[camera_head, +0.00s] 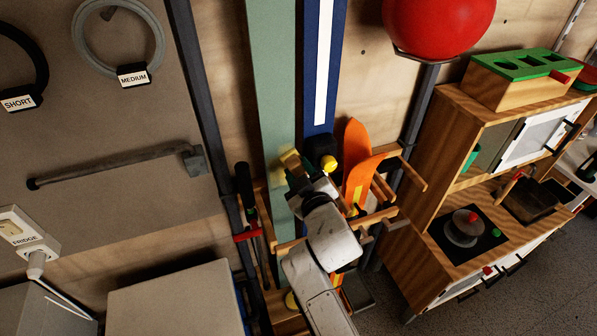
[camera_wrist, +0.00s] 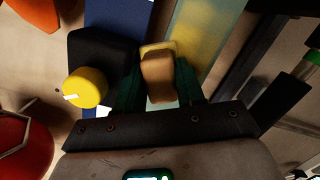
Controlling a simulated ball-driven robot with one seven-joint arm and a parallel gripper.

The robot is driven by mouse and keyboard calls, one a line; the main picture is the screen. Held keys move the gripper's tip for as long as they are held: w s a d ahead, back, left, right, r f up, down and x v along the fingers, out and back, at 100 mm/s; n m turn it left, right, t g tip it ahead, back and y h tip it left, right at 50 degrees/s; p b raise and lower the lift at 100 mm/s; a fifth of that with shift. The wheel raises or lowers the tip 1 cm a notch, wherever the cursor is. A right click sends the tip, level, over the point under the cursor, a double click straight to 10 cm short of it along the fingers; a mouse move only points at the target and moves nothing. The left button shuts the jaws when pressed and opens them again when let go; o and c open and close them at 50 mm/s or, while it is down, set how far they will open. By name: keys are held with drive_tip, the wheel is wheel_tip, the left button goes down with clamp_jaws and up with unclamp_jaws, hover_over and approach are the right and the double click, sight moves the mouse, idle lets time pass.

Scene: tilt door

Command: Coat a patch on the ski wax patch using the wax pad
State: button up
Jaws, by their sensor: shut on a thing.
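My gripper (camera_head: 297,172) is in front of a tall pale green ski (camera_head: 273,85) that leans on the wall. In the wrist view its two dark green fingers (camera_wrist: 158,85) are shut on a small block, the wax pad (camera_wrist: 157,68), brown on its near side and yellowish at its far edge. The pad also shows in the head view (camera_head: 289,159). A translucent yellowish area, which looks like the wax patch (camera_wrist: 205,35), shows on the ski beside the pad. I cannot tell whether the pad touches the ski.
A blue ski (camera_head: 312,95) with a white stripe stands to the right. A black part with a yellow knob (camera_head: 328,163) is close beside my gripper. Orange skis (camera_head: 356,165) and wooden rack pegs (camera_head: 378,215) are right of it. A toy kitchen (camera_head: 450,200) stands further right.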

drive_tip(key=shift+a+r+b, duration=0.25)
drive_tip(key=shift+r+b, duration=0.25)
drive_tip(key=shift+b, duration=0.45)
drive_tip(key=shift+s+a+f+b, duration=0.1)
drive_tip(key=shift+s+a+b, duration=0.1)
drive_tip(key=shift+a+b, duration=0.35)
drive_tip(key=shift+s+a+f+b, duration=0.1)
drive_tip(key=shift+s+a+b, duration=0.1)
drive_tip(key=shift+a+b, duration=0.35)
drive_tip(key=shift+s+a+f+b, duration=0.1)
drive_tip(key=shift+s+a+b, duration=0.15)
drive_tip(key=shift+a, duration=0.55)
drive_tip(key=shift+s+a+b, duration=0.15)
drive_tip(key=shift+a+b, duration=0.45)
drive_tip(key=shift+a, duration=0.1)
drive_tip(key=shift+a+r, duration=0.15)
drive_tip(key=shift+a, duration=0.15)
drive_tip(key=shift+s+r+p, duration=0.15)
drive_tip(key=shift+r+p, duration=0.65)
drive_tip(key=shift+r, duration=0.3)
drive_tip(key=shift+w+d+p, duration=0.35)
drive_tip(key=shift+d+p, duration=0.4)
drive_tip(key=shift+d, duration=0.4)
drive_tip(key=shift+w+d+p, duration=0.3)
drive_tip(key=shift+d+p, duration=0.4)
drive_tip(key=shift+d, duration=0.4)
drive_tip(key=shift+w+d+p, duration=0.35)
drive_tip(key=shift+d+p, duration=0.4)
drive_tip(key=shift+d, duration=0.4)
